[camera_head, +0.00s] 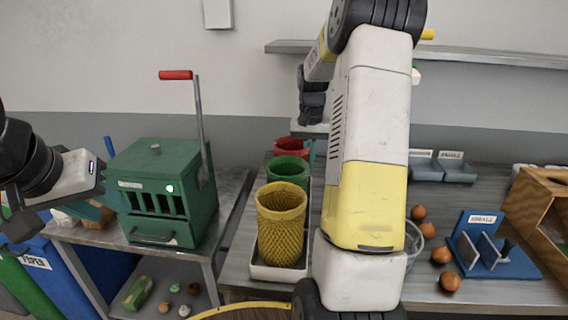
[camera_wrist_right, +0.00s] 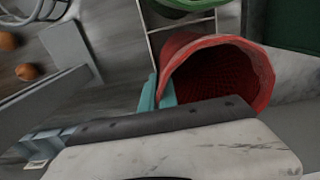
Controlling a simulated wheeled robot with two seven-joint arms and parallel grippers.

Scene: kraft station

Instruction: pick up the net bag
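Three mesh net bags stand in a row: a yellow one (camera_head: 281,225) in front, a green one (camera_head: 288,170) behind it, and a red one (camera_head: 290,146) at the back. The yellow one stands in a white tray (camera_head: 277,272). My right gripper (camera_head: 312,150) is at the right side of the red bag, largely hidden by its arm. In the right wrist view, its teal fingertips (camera_wrist_right: 158,92) sit close together on either side of the rim of the red bag (camera_wrist_right: 222,75). My left gripper (camera_head: 98,182) is at the left, beside the green machine; its finger gap is unclear.
A green machine (camera_head: 160,195) with a red-handled lever stands on the left table. Several onions (camera_head: 441,255), a blue stand (camera_head: 490,250) and a wooden box (camera_head: 545,205) are on the right bench. A wall shelf (camera_head: 490,55) runs above. Blue and green bins stand lower left.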

